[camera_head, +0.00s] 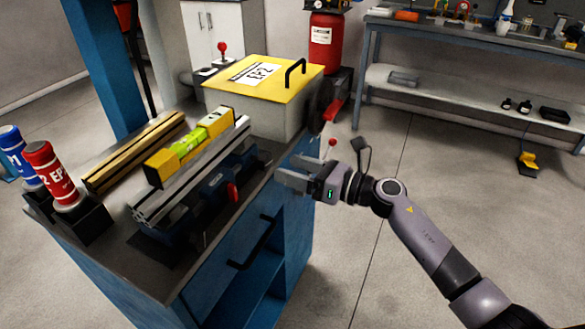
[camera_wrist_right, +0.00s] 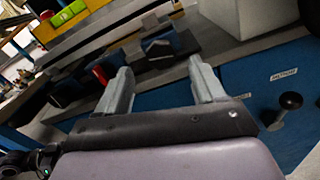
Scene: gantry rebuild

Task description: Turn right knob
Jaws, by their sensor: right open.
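My right gripper (camera_head: 283,172) is open and empty beside the right end of the blue workbench. Its two grey fingers also show apart in the right wrist view (camera_wrist_right: 160,70), pointing toward the bench. A round black knob (camera_wrist_right: 290,100) on a short stem stands out from the blue panel (camera_wrist_right: 240,80), right of the fingers and apart from them. A white label (camera_wrist_right: 284,75) sits above it; I cannot read it surely. A small red ball knob (camera_head: 332,142) shows just behind the gripper in the head view. I cannot tell which is the right knob. My left gripper is out of view.
A yellow-lidded box (camera_head: 262,72) stands at the back of the bench, with a dark handwheel (camera_head: 320,104) at its right side. A yellow-green level (camera_head: 190,145) lies on a metal rail (camera_head: 165,201). A red-knobbed lever (camera_head: 222,48) stands behind.

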